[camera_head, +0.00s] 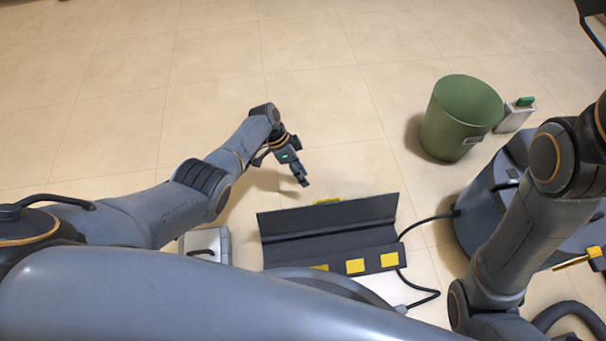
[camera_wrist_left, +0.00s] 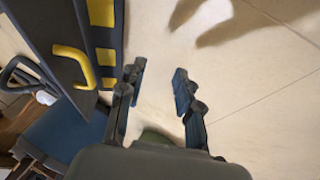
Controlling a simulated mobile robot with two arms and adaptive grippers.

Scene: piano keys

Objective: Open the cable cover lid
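The cable cover (camera_head: 376,238) is a long dark channel on the floor, with yellow squares along its near side. Its dark lid (camera_head: 330,216) is tilted up at the far side, its inner face toward the head camera. The lid's yellow handle (camera_head: 327,201) shows just beyond the top edge. In the left wrist view the handle (camera_wrist_left: 75,64) stands on the lid's outer face, left of the fingers. My left gripper (camera_head: 302,178) is just beyond the lid, apart from it. In the left wrist view its fingers (camera_wrist_left: 157,83) are spread with nothing between. My right gripper is out of view.
A green bin (camera_head: 460,118) stands at the back right, beside a small light box (camera_head: 514,117) with a green top. A black cable (camera_head: 425,223) runs from the cover's right end. A grey box (camera_head: 207,243) stands left. The floor behind my left gripper is clear.

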